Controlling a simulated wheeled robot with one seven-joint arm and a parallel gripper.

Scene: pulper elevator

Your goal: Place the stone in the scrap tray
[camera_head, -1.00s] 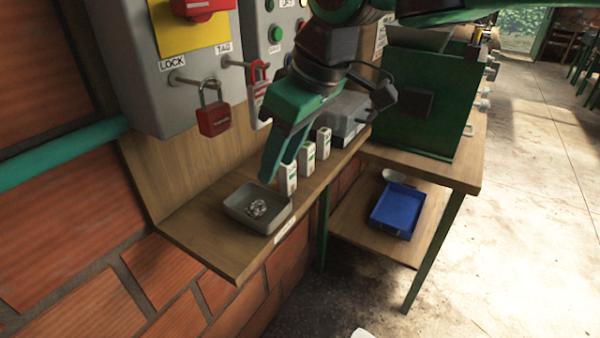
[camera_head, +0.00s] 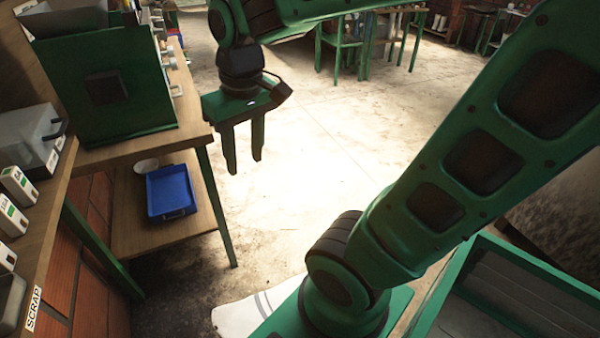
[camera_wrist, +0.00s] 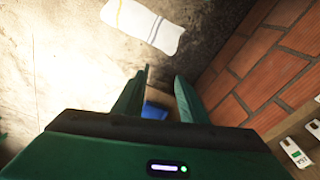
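The scrap tray (camera_head: 12,303) is a grey, shallow tray on the wooden shelf, cut off by the left edge of the head view, with a SCRAP label (camera_head: 33,310) on the shelf edge. Its inside is barely in view. I cannot make out a stone in either current view. My gripper (camera_head: 244,166) hangs over open floor, to the right of the shelf and workbench, well away from the tray. Its two fingers point down with a clear gap and nothing between them. They also show apart in the wrist view (camera_wrist: 161,77).
A green machine (camera_head: 108,88) stands on the wooden workbench. A blue tray (camera_head: 171,191) and a white bowl (camera_head: 146,165) sit on its lower shelf. Small white boxes (camera_head: 18,186) and a grey box (camera_head: 30,138) line the shelf. A striped cloth (camera_wrist: 143,22) lies on the floor.

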